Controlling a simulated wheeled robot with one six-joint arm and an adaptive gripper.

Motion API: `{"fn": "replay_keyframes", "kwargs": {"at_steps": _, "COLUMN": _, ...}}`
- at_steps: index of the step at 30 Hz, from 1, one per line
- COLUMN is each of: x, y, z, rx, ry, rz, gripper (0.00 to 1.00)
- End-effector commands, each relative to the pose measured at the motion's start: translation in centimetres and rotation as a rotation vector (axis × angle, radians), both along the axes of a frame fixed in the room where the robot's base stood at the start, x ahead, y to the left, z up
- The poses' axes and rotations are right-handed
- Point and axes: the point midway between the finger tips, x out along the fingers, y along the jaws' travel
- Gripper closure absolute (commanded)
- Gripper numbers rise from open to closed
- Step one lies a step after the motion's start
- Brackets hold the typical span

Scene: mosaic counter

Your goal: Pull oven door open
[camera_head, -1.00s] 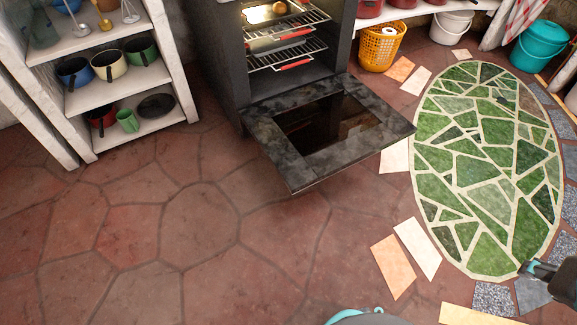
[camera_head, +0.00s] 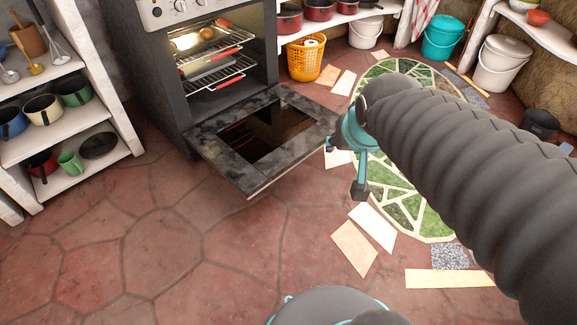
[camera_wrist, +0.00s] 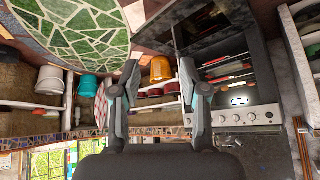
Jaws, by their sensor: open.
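The oven door (camera_head: 268,138) is lowered, lying out nearly flat in front of the oven (camera_head: 160,85). It has a dark mottled frame and a glass window. The oven cavity is exposed, with racks, red-handled items and a lit interior. My gripper (camera_head: 345,170) is open and empty beside the door's right corner; I cannot tell whether a finger touches it. In the wrist view, which is upside down, my gripper (camera_wrist: 158,72) has its fingers spread, with the door (camera_wrist: 212,28) at upper right and the oven (camera_wrist: 235,78) beyond the right finger. The door's handle does not show clearly.
A white shelf (camera_head: 62,140) with pots stands left of the oven. A yellow basket (camera_head: 306,62), teal bucket (camera_head: 443,38) and white bucket (camera_head: 500,66) stand behind. Loose tiles (camera_head: 353,248) lie by the green mosaic (camera_head: 405,75). Floor before the door is clear.

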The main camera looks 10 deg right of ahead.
Motion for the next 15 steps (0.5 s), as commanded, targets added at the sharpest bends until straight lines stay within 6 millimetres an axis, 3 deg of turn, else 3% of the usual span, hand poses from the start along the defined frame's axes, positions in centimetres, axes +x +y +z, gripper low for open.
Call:
{"fn": "replay_keyframes", "kwargs": {"at_steps": 3, "x": 5.3, "y": -0.6, "z": -1.4, "rx": 0.031, "ry": -0.063, "rz": -0.063, "gripper": 0.56}}
{"fn": "replay_keyframes", "kwargs": {"at_steps": 8, "x": 12.0, "y": -1.2, "z": -3.3, "rx": 0.088, "ry": -0.156, "rz": -0.136, "gripper": 0.56}}
{"fn": "replay_keyframes", "kwargs": {"at_steps": 15, "x": 21.1, "y": -2.0, "z": -7.6, "rx": 0.199, "ry": -0.296, "rz": -0.223, "gripper": 0.56}}
